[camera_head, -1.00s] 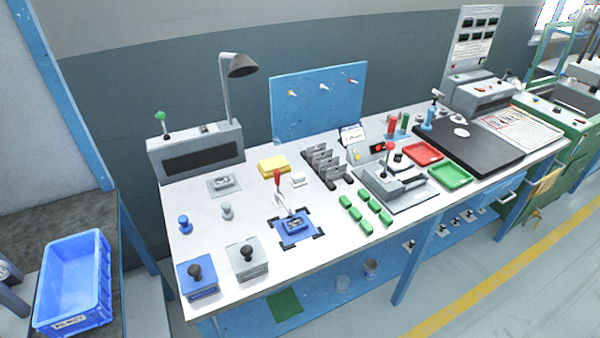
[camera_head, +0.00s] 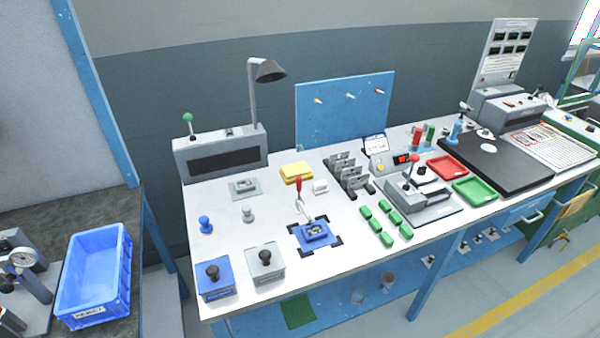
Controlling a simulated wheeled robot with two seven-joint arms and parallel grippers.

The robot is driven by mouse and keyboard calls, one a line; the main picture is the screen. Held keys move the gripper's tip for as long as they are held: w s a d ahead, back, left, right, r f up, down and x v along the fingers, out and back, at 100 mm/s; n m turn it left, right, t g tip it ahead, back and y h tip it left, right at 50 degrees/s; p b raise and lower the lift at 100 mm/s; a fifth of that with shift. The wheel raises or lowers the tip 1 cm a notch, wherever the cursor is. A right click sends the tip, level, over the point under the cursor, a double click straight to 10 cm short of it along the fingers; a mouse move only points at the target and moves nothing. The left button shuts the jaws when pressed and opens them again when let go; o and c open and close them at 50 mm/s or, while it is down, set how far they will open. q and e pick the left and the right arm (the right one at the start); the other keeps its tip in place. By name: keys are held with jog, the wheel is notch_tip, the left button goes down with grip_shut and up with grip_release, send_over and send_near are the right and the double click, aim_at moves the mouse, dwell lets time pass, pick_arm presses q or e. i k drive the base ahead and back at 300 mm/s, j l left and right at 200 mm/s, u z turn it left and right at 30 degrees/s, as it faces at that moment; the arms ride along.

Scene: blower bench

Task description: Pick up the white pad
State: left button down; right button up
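A small white block (camera_head: 320,187), which looks like the white pad, lies on the white bench top (camera_head: 345,215). It sits just right of a yellow block (camera_head: 297,171) and left of a row of grey upright plates (camera_head: 350,175). A red-handled tool (camera_head: 299,190) stands in front of the yellow block, left of the pad. Nothing covers the pad. Neither of my grippers shows in the view.
A blue fixture (camera_head: 314,232) and several green blocks (camera_head: 387,226) lie in front. A lamp (camera_head: 268,72) and a grey box (camera_head: 221,155) stand at the back left. Red (camera_head: 447,167) and green (camera_head: 475,190) trays lie right. A blue crate (camera_head: 96,275) stands on the side table.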

aim_at(319, 186)
jog(key=i+l+u, duration=0.35)
jog(key=u, duration=0.15)
jog(key=i+l+u, duration=0.3)
jog(key=l+u, duration=0.15)
